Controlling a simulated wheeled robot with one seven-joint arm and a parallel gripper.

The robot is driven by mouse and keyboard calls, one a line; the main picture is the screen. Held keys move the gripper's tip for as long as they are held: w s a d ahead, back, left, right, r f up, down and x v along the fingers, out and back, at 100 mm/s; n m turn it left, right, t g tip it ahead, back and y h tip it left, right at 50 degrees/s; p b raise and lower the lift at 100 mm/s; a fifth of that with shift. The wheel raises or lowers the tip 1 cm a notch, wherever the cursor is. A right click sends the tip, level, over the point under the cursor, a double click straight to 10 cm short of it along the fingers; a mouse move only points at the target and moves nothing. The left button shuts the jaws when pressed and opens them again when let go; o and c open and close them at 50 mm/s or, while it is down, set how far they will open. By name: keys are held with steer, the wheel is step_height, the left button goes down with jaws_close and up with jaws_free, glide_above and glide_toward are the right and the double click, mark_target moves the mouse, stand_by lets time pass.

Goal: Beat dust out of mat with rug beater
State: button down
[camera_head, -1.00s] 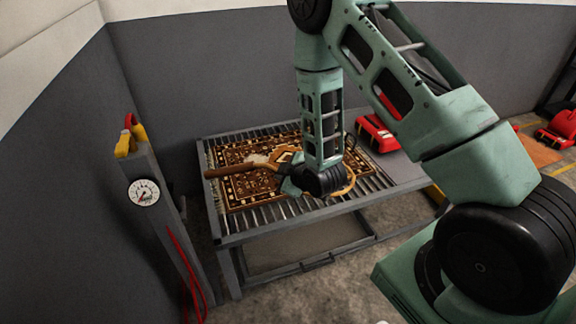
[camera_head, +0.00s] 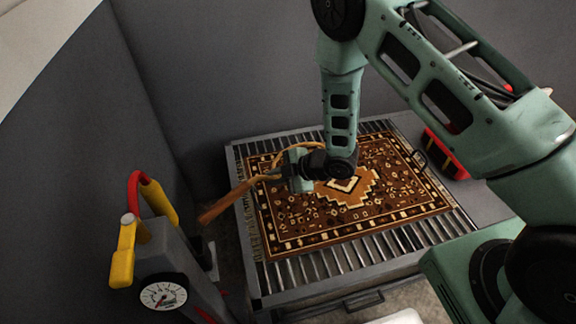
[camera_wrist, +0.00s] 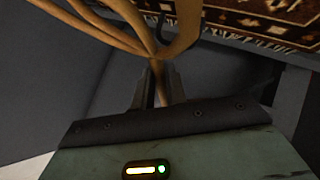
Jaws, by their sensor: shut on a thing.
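The patterned brown mat (camera_head: 390,200) lies flat on a slatted metal table (camera_head: 300,270). The rug beater (camera_head: 228,202) has a wooden handle that points down and left past the table's left edge. My gripper (camera_head: 285,173) is shut on the beater near the mat's left side, above the table. In the wrist view my gripper (camera_wrist: 158,90) grips the beater's shaft, and the beater's looped cane head (camera_wrist: 110,25) spreads toward the upper left. The mat shows at the top right of the wrist view (camera_wrist: 270,20). My arm hides part of the mat and of the beater's head.
A post with a pressure gauge (camera_head: 163,294) and yellow-and-red fittings (camera_head: 140,215) stands at the front left, close to the beater's handle. A red case (camera_head: 444,152) sits at the table's right. Grey walls close in behind and at left.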

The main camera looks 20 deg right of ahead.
steer(key=shift+w+f, duration=0.2)
steer(key=shift+f, duration=0.15)
steer(key=shift+f+b, duration=2.3)
steer(key=shift+f, duration=0.4)
step_height(320, 180, down, 4)
steer(key=b, duration=0.2)
steer(key=shift+r+b, duration=0.2)
steer(key=shift+b, duration=0.15)
steer(key=shift+r+p, duration=1.9)
steer(key=shift+r, duration=0.45)
steer(key=shift+f, duration=0.1)
steer(key=shift+r, duration=0.2)
steer(key=shift+f, duration=0.1)
